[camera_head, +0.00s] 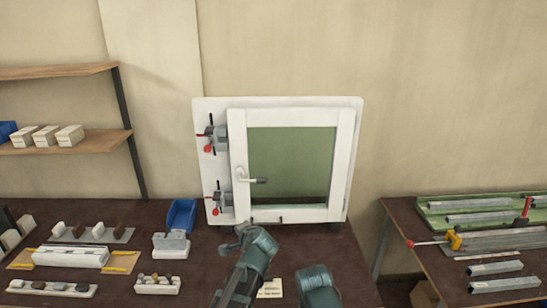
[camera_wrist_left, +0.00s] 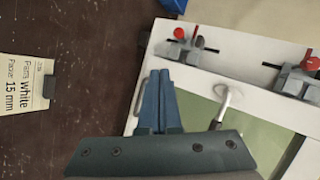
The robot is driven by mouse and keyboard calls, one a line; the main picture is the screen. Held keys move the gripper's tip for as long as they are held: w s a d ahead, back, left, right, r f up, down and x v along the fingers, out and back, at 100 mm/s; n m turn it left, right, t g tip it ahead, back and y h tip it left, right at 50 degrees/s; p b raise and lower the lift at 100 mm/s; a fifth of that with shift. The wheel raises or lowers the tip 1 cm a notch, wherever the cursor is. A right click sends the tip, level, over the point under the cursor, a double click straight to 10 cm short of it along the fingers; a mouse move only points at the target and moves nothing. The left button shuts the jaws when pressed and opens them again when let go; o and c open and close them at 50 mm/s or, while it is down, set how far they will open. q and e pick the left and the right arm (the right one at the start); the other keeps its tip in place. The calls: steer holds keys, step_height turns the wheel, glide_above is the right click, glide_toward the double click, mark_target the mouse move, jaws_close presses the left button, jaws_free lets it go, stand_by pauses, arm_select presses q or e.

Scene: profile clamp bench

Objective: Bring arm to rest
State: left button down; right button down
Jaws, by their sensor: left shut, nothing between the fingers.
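My left arm comes up from the bottom middle of the head view. Its gripper (camera_head: 236,238) is in front of the lower left corner of the white window frame (camera_head: 237,190). In the left wrist view the two blue-grey fingers (camera_wrist_left: 166,95) lie together, shut and empty, in front of the frame's edge. My right arm (camera_head: 318,288) shows only as a link at the bottom edge; its gripper is out of view. The window handle (camera_head: 250,180) is on the left side of the sash and also shows in the left wrist view (camera_wrist_left: 225,104).
Two red-tipped clamps (camera_head: 216,138) sit on the white backboard's left side. A blue bin (camera_head: 181,215), a grey-white block (camera_head: 170,245) and several small fixtures stand to the left. A printed card (camera_head: 270,289) lies between my arms. A second bench (camera_head: 450,270) with profiles is at right.

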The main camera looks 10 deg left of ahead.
arm_select(q)
steer(key=s+d+f+n+g+h, duration=0.1)
steer(key=s+d+f+n+g, duration=0.1)
steer(key=s, duration=0.7)
steer(key=s+d+f+n+g+h, duration=0.2)
steer(key=s+d+f+g, duration=0.3)
steer(key=s, duration=0.4)
steer(key=s+d+f+n+g+h, duration=0.1)
steer(key=s+d+f+g+h, duration=0.1)
steer(key=s+d, duration=0.3)
steer(key=s+f+g, duration=0.1)
steer(key=s, duration=0.2)
steer(key=shift+s+d+f+n+g, duration=0.3)
steer(key=shift+s+d+f+n, duration=0.05)
steer(key=shift+s+n, duration=0.05)
